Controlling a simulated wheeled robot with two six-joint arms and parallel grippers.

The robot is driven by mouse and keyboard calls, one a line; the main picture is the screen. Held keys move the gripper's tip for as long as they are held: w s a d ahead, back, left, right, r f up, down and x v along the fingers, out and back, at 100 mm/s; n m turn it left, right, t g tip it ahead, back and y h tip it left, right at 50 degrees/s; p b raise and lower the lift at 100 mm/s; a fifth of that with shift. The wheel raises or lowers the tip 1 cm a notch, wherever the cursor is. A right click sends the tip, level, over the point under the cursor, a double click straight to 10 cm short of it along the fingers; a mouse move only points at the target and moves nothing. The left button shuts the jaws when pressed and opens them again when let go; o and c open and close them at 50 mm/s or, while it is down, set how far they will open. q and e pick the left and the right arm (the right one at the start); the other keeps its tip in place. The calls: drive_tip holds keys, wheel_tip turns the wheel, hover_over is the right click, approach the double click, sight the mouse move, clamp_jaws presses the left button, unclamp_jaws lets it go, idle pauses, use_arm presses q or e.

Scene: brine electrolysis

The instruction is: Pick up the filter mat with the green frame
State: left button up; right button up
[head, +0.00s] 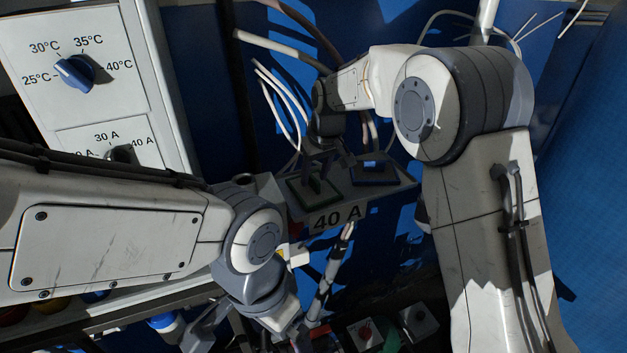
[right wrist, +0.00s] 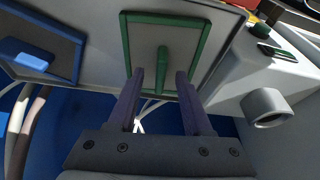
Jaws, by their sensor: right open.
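The green-framed filter mat (head: 293,192) lies on the left part of the tray labelled "40 A" in the head view. In the right wrist view its frame (right wrist: 126,42) and upright green grip bar (right wrist: 163,62) show clearly, around a grey mat. My right gripper (head: 318,160) is over it; its open fingers (right wrist: 160,75) stand on either side of the bar in the picture, with gaps. I cannot tell whether the tips reach down beside the bar. My left gripper (head: 255,330) is low in the head view, partly cut off by the bottom edge; its jaws are unclear.
A blue-framed mat (head: 373,170) with a blue grip lies to the right on the same tray (head: 408,181); it also shows in the right wrist view (right wrist: 48,52). Pale hoses (head: 272,85) hang behind. A panel with a blue knob (head: 75,72) stands left. A grey pipe stub (right wrist: 265,105) juts nearby.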

drive_tip(key=shift+w+a+f, duration=0.1)
drive_tip(key=shift+f, duration=0.35)
clamp_jaws()
